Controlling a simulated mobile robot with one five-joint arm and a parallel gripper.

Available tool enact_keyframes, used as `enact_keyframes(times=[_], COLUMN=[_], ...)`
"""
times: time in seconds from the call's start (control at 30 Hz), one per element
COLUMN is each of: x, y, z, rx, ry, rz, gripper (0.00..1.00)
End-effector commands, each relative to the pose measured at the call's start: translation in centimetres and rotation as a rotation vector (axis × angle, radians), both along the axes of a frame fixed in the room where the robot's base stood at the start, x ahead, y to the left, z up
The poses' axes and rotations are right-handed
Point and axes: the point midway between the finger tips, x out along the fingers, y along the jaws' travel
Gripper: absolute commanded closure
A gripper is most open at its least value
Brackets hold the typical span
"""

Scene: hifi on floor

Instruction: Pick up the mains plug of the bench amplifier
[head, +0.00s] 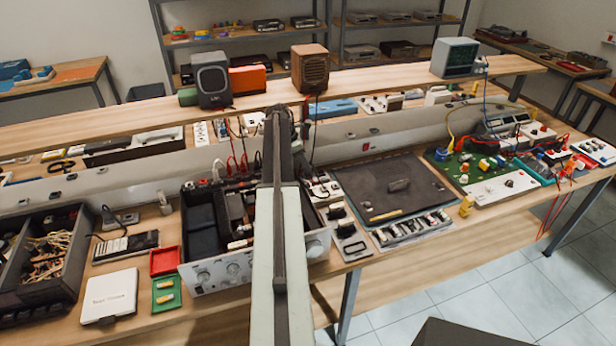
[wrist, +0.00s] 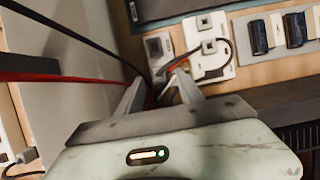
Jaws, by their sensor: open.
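The bench amplifier appears to be the open metal chassis with front knobs (head: 222,273) at the middle of the bench, partly hidden by my arm. In the wrist view, my gripper (wrist: 160,82) is open, its two pale fingers pointing towards a white socket strip (wrist: 208,48). Dark and red cables run between and beside the fingers. A black lead loops over the strip. Something dark lies between the fingertips; I cannot tell whether it is the mains plug. In the head view, my arm hides the gripper and the area below it.
A dark mat (head: 393,187) lies right of the amplifier, with a green circuit board (head: 465,168) beyond. A black bin of cables (head: 42,255) stands left. A raised shelf carries a grey speaker (head: 212,80) and a wooden speaker (head: 309,70). Blue-black switches (wrist: 294,30) show in the wrist view.

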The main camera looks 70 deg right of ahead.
Motion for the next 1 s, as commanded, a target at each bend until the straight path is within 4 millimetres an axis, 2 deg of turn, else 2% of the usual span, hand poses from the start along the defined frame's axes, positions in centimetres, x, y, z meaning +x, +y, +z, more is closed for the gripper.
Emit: enact_keyframes(times=[0.23, 0.3, 0.5, 0.53, 0.67, 0.7, 1.0], x=[-0.9, -1.1, -1.2, -1.2, -1.2, -1.2, -1.3], y=[-1.0, -1.2, -1.2, -1.3, -1.3, -1.3, -1.3], z=[-4.5, -4.9, -4.5, -4.5, -4.5, -4.5, -4.4], rx=[-0.001, -0.001, -0.001, -0.001, -0.001, -0.001, 0.000], ry=[0.000, 0.000, 0.000, 0.000, 0.000, 0.000, 0.000], rz=[-0.002, -0.002, -0.002, -0.002, -0.002, -0.002, -0.003], gripper=[0.56, 0.56, 0.56, 0.59, 0.95, 1.00, 1.00])
